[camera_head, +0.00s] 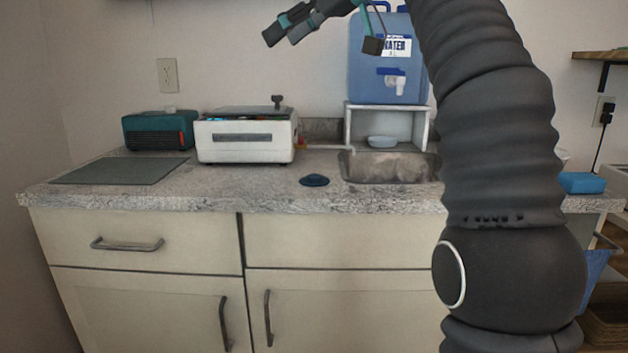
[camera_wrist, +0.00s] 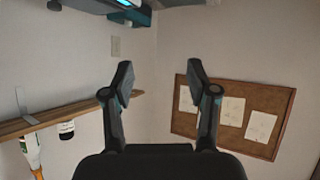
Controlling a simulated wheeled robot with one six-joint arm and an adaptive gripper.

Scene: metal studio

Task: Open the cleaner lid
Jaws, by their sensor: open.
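The cleaner (camera_head: 246,141) is a white box with a dark slot-like front panel, standing on the counter left of the sink. The wrist view faces a wall, and the cleaner is not clearly seen there.
A teal box (camera_head: 158,130) and a dark mat (camera_head: 120,171) are left of the cleaner. A blue water container (camera_head: 388,75) stands on a white stand (camera_head: 348,130), close behind my gripper.

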